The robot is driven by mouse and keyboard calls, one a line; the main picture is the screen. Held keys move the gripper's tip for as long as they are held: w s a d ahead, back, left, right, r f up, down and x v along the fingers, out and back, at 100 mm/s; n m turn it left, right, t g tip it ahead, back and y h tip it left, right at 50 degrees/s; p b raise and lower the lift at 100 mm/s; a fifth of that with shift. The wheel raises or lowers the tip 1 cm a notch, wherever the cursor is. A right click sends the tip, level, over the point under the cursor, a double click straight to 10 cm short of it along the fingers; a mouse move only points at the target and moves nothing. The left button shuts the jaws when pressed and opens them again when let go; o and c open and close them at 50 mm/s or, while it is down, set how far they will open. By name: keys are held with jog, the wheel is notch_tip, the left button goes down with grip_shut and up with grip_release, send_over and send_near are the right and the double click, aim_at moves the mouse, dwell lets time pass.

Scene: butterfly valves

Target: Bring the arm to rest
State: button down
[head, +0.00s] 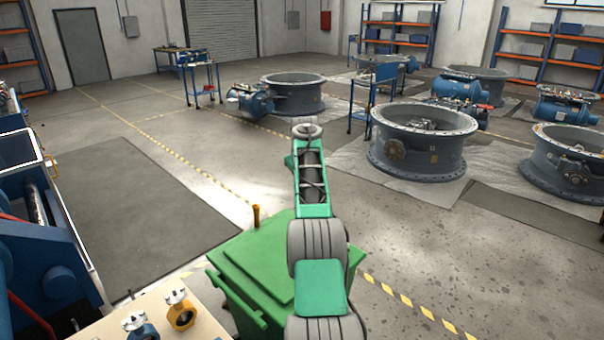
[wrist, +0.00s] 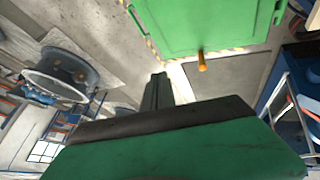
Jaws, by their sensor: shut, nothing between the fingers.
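My green and grey arm reaches forward and up through the middle of the head view, over a green bin. My gripper shows in the wrist view (wrist: 158,88) as narrow dark fingers beyond a wide green and black part of my arm. The fingers are together and hold nothing. In the head view I cannot make out the fingers, only the far end of the arm. The gripper is in free air and appears to touch nothing.
The green bin (head: 238,262) stands beneath the arm, with an orange post (head: 256,216) beside it. A small yellow valve (head: 181,312) and a blue valve (head: 140,328) stand on a bench at lower left. Large grey valve bodies (head: 420,145) stand at right. Floor at left is clear.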

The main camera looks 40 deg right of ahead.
jog(key=b+v, duration=0.3)
jog(key=v, duration=0.5)
notch_tip(320, 180, down, 18)
jog(key=s+a+m+g+y, duration=0.2)
jog(key=s+m, duration=0.1)
jog(key=m, duration=0.2)
jog(key=s+a+f+m+g+y, duration=0.1)
jog(key=s+a+f+g, duration=0.1)
jog(key=s+a+f, duration=0.4)
jog(key=s+a+n, duration=0.1)
jog(key=s+a, duration=0.5)
jog(key=a, duration=0.4)
jog(key=s+a+n+y, duration=0.1)
jog(key=s+a, duration=0.6)
jog(key=a, duration=0.3)
jog(key=s+a+n, duration=0.1)
jog(key=s+a, duration=0.5)
jog(key=a, duration=0.3)
jog(key=a+r+n+t+b, duration=0.1)
jog(key=a+r+n+t, duration=0.2)
jog(key=a+r, duration=0.6)
jog(key=shift+w+a+r+n, duration=0.25)
jog(key=shift+w+a+n, duration=0.15)
jog(key=shift+a+n, duration=0.15)
